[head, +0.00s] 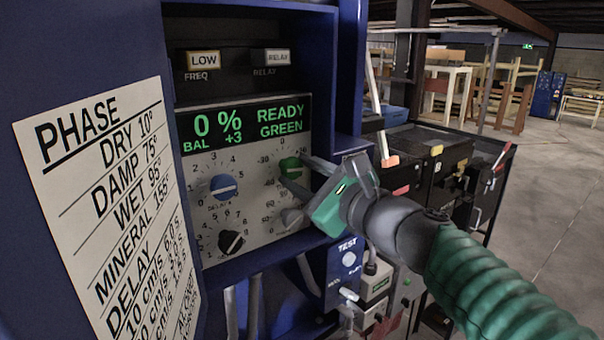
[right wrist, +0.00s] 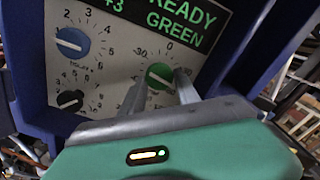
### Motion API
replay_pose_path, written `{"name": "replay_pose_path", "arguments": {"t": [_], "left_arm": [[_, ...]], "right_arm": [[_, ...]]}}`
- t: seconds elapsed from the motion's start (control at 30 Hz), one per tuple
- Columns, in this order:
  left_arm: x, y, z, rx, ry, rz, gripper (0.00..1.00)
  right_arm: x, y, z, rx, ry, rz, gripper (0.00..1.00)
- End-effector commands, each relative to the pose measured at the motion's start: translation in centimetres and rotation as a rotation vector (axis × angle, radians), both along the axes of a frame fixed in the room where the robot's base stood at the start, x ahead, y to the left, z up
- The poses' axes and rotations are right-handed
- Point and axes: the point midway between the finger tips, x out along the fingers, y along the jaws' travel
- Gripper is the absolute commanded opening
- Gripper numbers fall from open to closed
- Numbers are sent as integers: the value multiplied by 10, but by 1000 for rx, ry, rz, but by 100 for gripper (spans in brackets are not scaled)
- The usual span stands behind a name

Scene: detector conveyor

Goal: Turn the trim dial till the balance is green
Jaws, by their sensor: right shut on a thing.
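The green trim dial (head: 291,166) is on the right side of the control panel, and it also shows in the right wrist view (right wrist: 159,76) with a white pointer line. My right gripper (head: 300,178) reaches in from the right, its two fingers (right wrist: 160,88) on either side of the dial, shut on it. The display (head: 245,123) above reads 0 % BAL, +3 and READY GREEN in green letters. My left gripper is not in view.
A blue dial (head: 223,186) and a black dial (head: 231,242) sit left of the green one. A PHASE chart (head: 100,200) is at left. The blue housing edge frames the panel closely.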

Motion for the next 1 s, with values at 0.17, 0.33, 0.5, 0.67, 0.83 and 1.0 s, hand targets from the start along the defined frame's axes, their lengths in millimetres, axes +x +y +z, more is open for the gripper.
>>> {"name": "replay_pose_path", "arguments": {"t": [0.17,0.33,0.5,0.67,0.83,1.0], "left_arm": [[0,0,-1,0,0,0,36],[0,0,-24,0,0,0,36],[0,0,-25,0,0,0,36],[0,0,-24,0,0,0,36],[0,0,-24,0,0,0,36],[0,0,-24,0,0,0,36]], "right_arm": [[1,-2,0,-2,-2,-4,0],[1,-2,-5,-77,-61,-5,0],[1,-2,1,-119,-89,-4,0],[0,-1,1,-117,-87,-3,0],[0,-1,1,-117,-87,-3,57],[0,-1,1,-117,-87,-3,59]]}}
